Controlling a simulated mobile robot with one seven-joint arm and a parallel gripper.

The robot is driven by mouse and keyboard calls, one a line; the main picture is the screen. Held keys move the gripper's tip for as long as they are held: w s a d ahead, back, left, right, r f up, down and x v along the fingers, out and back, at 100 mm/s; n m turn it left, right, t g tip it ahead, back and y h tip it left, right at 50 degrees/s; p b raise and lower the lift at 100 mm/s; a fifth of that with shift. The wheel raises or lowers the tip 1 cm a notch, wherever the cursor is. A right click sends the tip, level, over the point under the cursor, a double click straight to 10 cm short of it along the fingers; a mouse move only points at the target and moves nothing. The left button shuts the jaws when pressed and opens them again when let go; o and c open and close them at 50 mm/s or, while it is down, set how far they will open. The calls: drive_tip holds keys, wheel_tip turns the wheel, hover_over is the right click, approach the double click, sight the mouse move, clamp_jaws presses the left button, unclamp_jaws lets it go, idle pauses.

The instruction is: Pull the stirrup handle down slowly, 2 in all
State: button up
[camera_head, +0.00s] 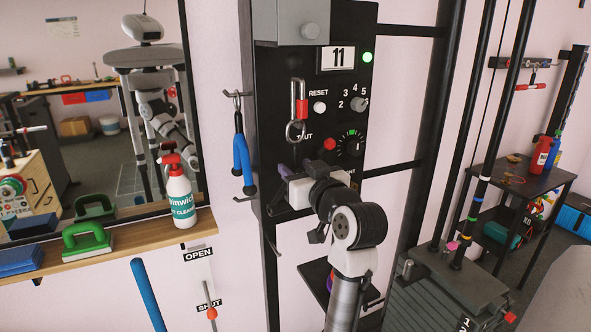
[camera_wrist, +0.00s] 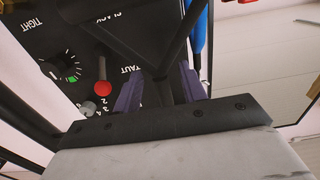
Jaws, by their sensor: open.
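My gripper (camera_head: 292,172) is in front of the lower part of the black control panel, its purple fingers towards it. In the wrist view its two fingers (camera_wrist: 160,88) stand apart. Dark bars show between and beyond them; I cannot tell whether one is part of a handle. A blue-gripped, stirrup-like handle (camera_head: 242,165) hangs from a hook left of the panel, apart from my gripper. A blue piece also shows at the top right of the wrist view (camera_wrist: 198,30). The panel's counter (camera_head: 338,57) reads 11, and a green lamp (camera_head: 367,57) is lit.
A red lever knob (camera_head: 329,144) and a dial (camera_head: 350,143) are close to my gripper. A red-and-silver clip (camera_head: 298,105) hangs above. A shelf (camera_head: 140,244) at left holds a spray bottle (camera_head: 180,195). Black posts and cables stand right of my arm.

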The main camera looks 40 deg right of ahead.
drive_tip(key=b+v, duration=0.3)
drive_tip(key=v, duration=0.9)
drive_tip(key=shift+s+a, duration=0.1)
drive_tip(key=shift+s, duration=0.05)
